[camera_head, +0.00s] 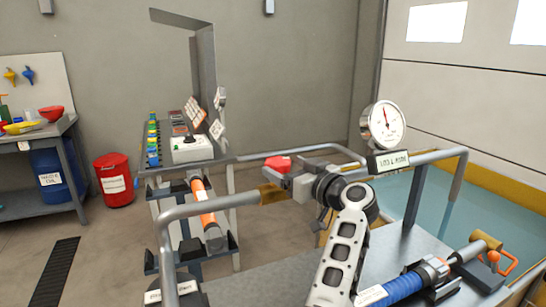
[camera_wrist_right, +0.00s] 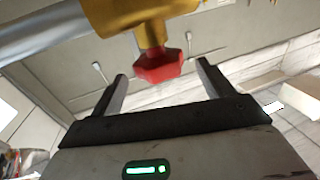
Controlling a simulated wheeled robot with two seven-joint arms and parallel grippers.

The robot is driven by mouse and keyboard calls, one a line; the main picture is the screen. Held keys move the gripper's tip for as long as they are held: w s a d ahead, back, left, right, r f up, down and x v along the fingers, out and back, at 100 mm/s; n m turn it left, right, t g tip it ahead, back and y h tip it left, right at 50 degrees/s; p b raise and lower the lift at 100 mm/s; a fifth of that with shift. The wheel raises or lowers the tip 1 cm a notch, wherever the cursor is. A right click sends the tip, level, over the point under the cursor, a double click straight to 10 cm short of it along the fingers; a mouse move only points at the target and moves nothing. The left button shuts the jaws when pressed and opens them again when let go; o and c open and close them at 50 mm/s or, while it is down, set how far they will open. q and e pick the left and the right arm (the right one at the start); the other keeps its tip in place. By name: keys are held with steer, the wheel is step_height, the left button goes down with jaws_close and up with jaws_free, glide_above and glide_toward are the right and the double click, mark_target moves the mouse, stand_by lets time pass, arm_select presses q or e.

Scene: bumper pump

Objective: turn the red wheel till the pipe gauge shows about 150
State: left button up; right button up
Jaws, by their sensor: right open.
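The red wheel (camera_head: 279,163) shows beside the brass valve body (camera_head: 271,193) on the grey pipe. In the right wrist view the red wheel (camera_wrist_right: 158,66) hangs from the brass body (camera_wrist_right: 140,18), between the tips of my open right gripper (camera_wrist_right: 162,74). A gap shows on both sides, and I cannot tell how deep the wheel sits between the fingers. In the head view my right gripper (camera_head: 290,180) is close to the wheel, its fingers partly hidden. The round white pipe gauge (camera_head: 384,125) has its needle pointing almost straight up, slightly left; its numbers are too small to read. My left gripper is out of view.
A labelled plate (camera_head: 388,162) sits under the gauge. The grey pipe (camera_head: 215,201) runs across in front of me. A rack (camera_head: 235,228) with an orange-banded cylinder stands behind the pipe. A red drum (camera_head: 114,180) stands at left.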

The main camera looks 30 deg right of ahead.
mark_target(273, 158)
steer(key=x, duration=0.4)
steer(key=shift+w+p, duration=0.3)
steer(key=shift+w+a, duration=0.15)
steer(key=shift+w, duration=0.45)
